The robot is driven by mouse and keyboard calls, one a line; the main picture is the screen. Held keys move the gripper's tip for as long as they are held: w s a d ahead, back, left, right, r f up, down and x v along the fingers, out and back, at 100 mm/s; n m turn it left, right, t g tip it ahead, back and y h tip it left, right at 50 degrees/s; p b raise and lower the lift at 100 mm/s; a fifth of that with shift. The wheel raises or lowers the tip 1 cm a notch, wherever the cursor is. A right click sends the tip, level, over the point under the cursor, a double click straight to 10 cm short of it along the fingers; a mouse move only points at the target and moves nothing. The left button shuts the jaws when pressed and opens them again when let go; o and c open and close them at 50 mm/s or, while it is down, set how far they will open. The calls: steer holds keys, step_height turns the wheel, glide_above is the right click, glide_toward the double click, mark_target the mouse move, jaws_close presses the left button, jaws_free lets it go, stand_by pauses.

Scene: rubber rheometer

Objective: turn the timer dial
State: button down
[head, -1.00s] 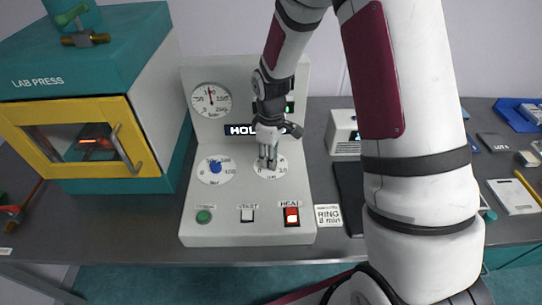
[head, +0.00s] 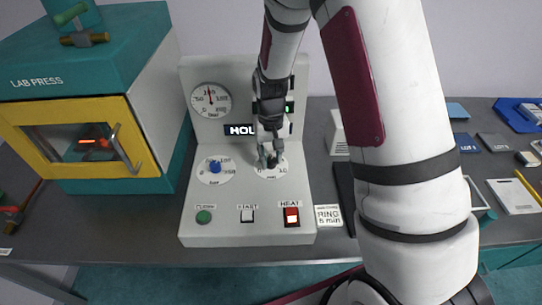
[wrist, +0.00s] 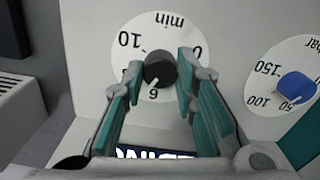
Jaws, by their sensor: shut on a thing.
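The timer dial is a black knob (wrist: 160,68) with a white mark, on a round white scale marked in min. In the wrist view its mark points down, close to the 6. My gripper (wrist: 161,72) has one finger on each side of the knob and is shut on it. In the head view my gripper (head: 268,158) is over the right-hand scale (head: 272,174) of the control panel (head: 215,231) and partly hides the dial. A card (head: 328,217) beside the panel reads "RING 6 min".
A blue knob (head: 215,166) on its own scale sits left of the timer dial. Below are a green button (head: 204,217), a START switch (head: 247,215) and a red HEAT switch (head: 291,215). The lab press (head: 85,95) stands at left.

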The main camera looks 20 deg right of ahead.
mark_target(271, 160)
steer(key=m, duration=0.6)
steer(key=shift+m, duration=0.4)
stand_by(0.3)
steer(key=c, duration=1.3)
jaws_free()
steer(key=shift+r, duration=0.1)
step_height(271, 160, up, 12)
steer(key=shift+f, duration=0.1)
